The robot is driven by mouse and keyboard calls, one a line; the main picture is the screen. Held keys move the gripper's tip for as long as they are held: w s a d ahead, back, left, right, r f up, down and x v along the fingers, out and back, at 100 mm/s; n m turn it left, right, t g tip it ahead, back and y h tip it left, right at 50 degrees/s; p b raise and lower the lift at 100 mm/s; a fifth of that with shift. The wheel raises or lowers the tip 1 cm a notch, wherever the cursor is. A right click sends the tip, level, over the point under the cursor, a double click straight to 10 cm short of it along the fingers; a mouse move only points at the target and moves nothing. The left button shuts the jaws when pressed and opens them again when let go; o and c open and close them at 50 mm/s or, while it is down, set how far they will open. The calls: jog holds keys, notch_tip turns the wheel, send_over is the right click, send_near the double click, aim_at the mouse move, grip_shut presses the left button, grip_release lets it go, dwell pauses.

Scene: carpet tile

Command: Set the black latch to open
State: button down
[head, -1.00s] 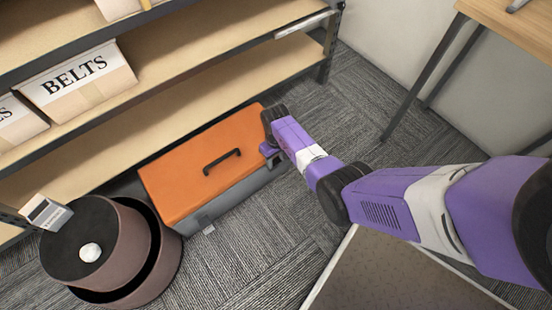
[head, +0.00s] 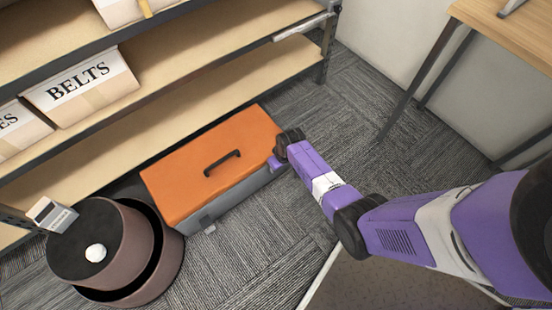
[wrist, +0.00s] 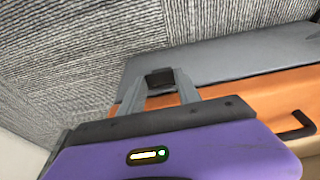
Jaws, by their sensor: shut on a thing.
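The toolbox (head: 205,165) stands on the carpet, with an orange lid, a black handle and a grey body. Its lid looks closed. My gripper (head: 275,163) is at the right end of the toolbox's grey front. In the wrist view, the two grey fingers of my gripper (wrist: 160,74) close around the small black latch (wrist: 161,79) at the edge of the grey wall. The fingers partly cover the latch, so its exact setting is hard to tell. In the head view my wrist hides the latch. A grey catch (head: 207,223) shows further left on the front.
A shelf rack (head: 190,85) with labelled boxes (head: 82,84) stands behind the toolbox. A round brown bin (head: 115,250) is close on its left. A table leg (head: 420,80) stands at the upper right. Carpet is open in front and to the right.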

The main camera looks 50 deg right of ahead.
jog(key=s+a+f+t+h+b, duration=0.1)
jog(key=s+f+t+b, duration=0.3)
jog(key=s+f, duration=0.1)
jog(key=shift+s+a, duration=0.3)
jog(key=shift+s, duration=0.15)
dwell(0.5)
jog(key=c, duration=1.1)
grip_release()
jog(key=shift+o, duration=1.3)
jog(key=shift+w+r, duration=0.15)
jog(key=shift+w, duration=0.05)
jog(key=p+v, duration=0.4)
jog(key=v, duration=0.3)
jog(key=shift+s+r, duration=0.2)
jog(key=shift+s, duration=0.1)
